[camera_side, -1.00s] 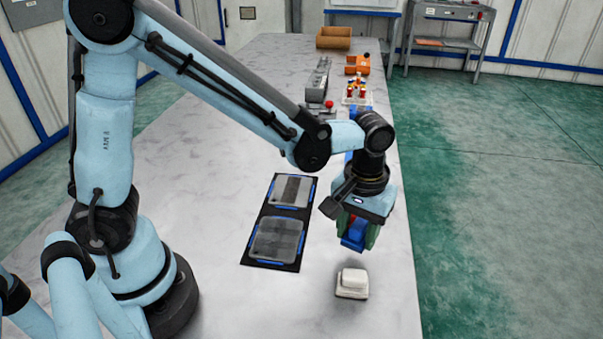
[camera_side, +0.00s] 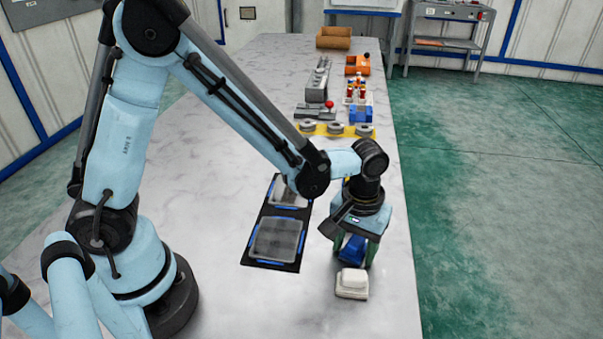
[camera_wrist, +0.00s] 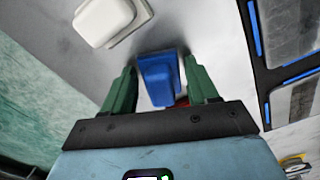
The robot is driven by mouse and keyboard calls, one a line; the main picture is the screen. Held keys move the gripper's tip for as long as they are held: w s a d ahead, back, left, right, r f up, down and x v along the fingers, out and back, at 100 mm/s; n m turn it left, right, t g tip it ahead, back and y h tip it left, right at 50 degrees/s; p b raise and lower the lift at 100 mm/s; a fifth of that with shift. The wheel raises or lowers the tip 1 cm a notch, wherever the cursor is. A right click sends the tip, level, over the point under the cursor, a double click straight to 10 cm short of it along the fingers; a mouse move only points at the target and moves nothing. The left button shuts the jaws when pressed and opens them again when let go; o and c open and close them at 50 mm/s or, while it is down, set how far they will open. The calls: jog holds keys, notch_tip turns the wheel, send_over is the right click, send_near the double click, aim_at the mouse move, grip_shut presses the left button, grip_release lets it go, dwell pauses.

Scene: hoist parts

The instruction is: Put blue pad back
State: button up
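The blue pad (camera_side: 353,249) is between the green fingers of my gripper (camera_side: 353,252), just behind the white pad (camera_side: 352,283) in the side view. I cannot tell whether the blue pad touches the table.
A black tray (camera_side: 270,264) with grey plates and blue edge strips lies left of my gripper. Farther back are a yellow strip (camera_side: 350,130) with grey rings, a blue block (camera_side: 361,114), a grey part (camera_side: 319,82) and an orange part (camera_side: 357,65). The table's right edge is close.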

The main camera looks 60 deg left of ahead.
aim_at(356, 241)
jog(key=shift+o, duration=0.8)
jog(key=shift+r, duration=0.15)
notch_tip(356, 241, up, 11)
jog(key=s+a+r+m+t, duration=0.1)
jog(key=s+a+m+t, duration=0.1)
jog(key=a, duration=0.4)
jog(key=s+a+r+m+t, duration=0.1)
jog(key=s+a+m+t, duration=0.1)
jog(key=s+a+t, duration=0.2)
jog(key=shift+a+r+m+t, duration=0.3)
jog(key=shift+a+t, duration=0.3)
jog(key=shift+a, duration=0.45)
